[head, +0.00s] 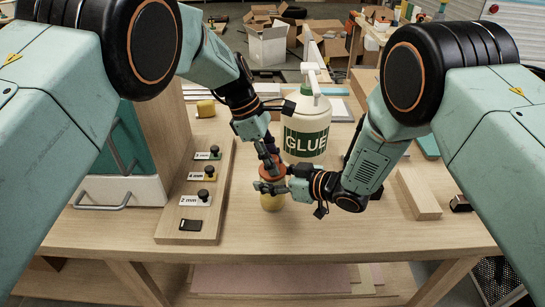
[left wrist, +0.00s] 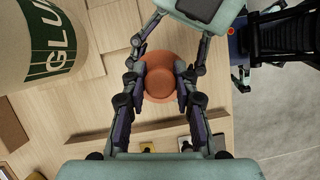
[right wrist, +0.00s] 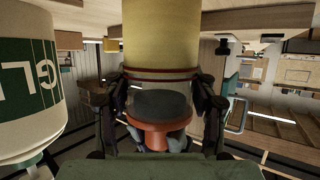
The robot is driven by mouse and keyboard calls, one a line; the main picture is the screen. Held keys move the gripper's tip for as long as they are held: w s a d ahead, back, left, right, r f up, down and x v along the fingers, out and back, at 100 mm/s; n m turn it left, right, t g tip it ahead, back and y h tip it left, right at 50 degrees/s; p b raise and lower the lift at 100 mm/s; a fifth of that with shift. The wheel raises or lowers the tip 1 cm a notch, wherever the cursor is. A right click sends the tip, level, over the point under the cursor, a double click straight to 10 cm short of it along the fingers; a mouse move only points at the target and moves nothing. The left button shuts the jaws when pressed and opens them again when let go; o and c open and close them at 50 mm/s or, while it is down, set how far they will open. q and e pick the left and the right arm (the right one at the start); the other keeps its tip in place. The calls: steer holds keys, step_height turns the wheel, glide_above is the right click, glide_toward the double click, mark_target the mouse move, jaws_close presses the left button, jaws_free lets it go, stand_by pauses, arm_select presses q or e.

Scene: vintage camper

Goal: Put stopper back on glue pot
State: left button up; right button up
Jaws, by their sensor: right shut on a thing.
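The glue pot (head: 271,202) has a yellow lower part and a clear upper part with red rings. It stands on the workbench, and it fills the top of the right wrist view (right wrist: 162,38). My right gripper (head: 272,187) is shut around its upper part. The orange-red stopper (head: 271,171) is at the pot's mouth. Its dark plug (right wrist: 161,104) appears within the clear part; whether it sits fully down I cannot tell. My left gripper (head: 268,164) points down over the stopper (left wrist: 172,77), its fingers apart on either side of the knob.
A large white GLUE bottle (head: 306,125) stands just behind the pot. A wooden board (head: 210,223) with labelled knobs lies to the left. A wooden block (head: 418,194) lies to the right. The bench front (head: 330,232) is clear.

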arm_select(q)
steer(key=o, duration=0.5)
steer(key=shift+s, duration=0.1)
arm_select(e)
steer(key=shift+r, duration=0.1)
arm_select(q)
steer(key=shift+o, duration=0.2)
steer(key=shift+a+r, duration=0.1)
steer(key=shift+r, duration=0.1)
steer(key=v, duration=1.1)
steer(key=shift+r, duration=0.35)
arm_select(e)
steer(key=o, duration=1.8)
steer(key=shift+c, duration=0.2)
steer(key=shift+s+d, duration=0.1)
